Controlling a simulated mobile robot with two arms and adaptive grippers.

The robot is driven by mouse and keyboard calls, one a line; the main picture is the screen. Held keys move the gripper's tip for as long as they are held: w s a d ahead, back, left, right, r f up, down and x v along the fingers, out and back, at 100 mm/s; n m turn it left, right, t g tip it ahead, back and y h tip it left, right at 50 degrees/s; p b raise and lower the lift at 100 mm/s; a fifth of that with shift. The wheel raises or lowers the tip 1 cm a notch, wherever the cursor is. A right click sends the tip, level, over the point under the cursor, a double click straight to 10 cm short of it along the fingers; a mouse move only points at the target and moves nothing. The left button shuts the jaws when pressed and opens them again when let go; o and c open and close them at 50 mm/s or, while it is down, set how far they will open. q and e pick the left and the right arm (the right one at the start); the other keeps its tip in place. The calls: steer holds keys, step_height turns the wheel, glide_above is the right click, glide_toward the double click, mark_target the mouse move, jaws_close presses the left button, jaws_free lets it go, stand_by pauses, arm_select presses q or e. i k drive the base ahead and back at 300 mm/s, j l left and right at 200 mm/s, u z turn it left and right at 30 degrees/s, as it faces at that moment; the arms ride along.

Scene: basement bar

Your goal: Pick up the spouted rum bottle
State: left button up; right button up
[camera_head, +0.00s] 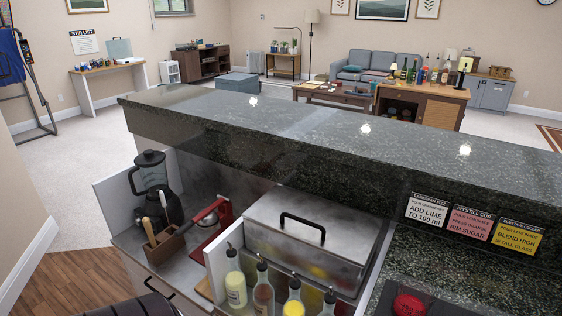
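Several bottles with dark pour spouts stand in a row at the bottom of the view, below the steel bin. From left to right they are a pale yellow-green bottle (236,291), a brownish bottle (263,296), a yellow bottle (293,308) and a bottle at the right end (328,304) that is mostly cut off. I cannot read their labels, so I cannot tell which is the rum. More bottles (424,75) stand on the wooden cabinet across the room, too small to identify. Neither of my grippers is in view.
A steel bin with a black-handled lid (310,238) sits behind the bottles. The raised dark stone counter (330,125) runs behind it. A blender (153,185), a wooden caddy (163,243) and a red press (222,217) stand left. Signs (470,221) and a red-topped item (409,304) are right.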

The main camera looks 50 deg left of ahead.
mark_target(263, 293)
steer(key=k+u, duration=0.1)
steer(key=u, duration=1.55)
